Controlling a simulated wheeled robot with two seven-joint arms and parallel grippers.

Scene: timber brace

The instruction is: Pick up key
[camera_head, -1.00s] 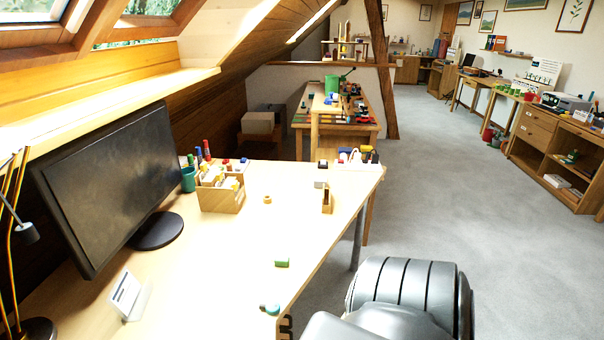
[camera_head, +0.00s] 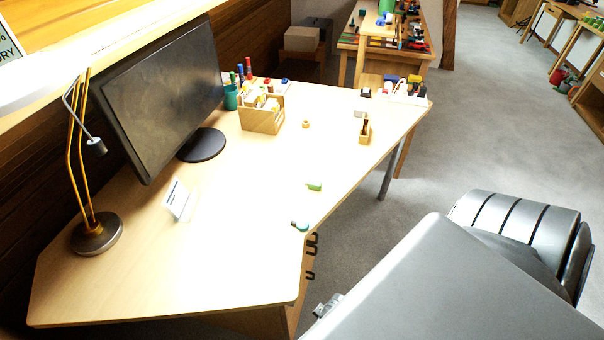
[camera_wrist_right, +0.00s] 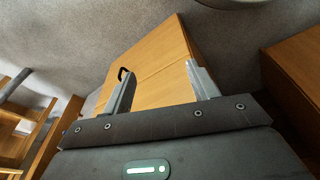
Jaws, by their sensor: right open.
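I cannot make out a key for certain. A small teal and grey item (camera_head: 300,225) lies on the desk (camera_head: 240,270) near its right edge, too small to tell what it is. My right arm comes in at the lower right of the head view, and a metallic part shows beside the desk edge, mostly hidden. In the right wrist view my right gripper (camera_wrist_right: 162,84) is open with nothing between its fingers, facing a wooden panel (camera_wrist_right: 155,65) with a black handle (camera_wrist_right: 123,75). My left gripper is not in view.
A green block (camera_head: 314,186), a wooden organizer (camera_head: 262,115), a monitor (camera_head: 160,90), a lamp (camera_head: 97,236) and a small white card stand (camera_head: 180,200) are on the desk. Dark hooks (camera_head: 313,245) hang at its right side. The desk's front is clear.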

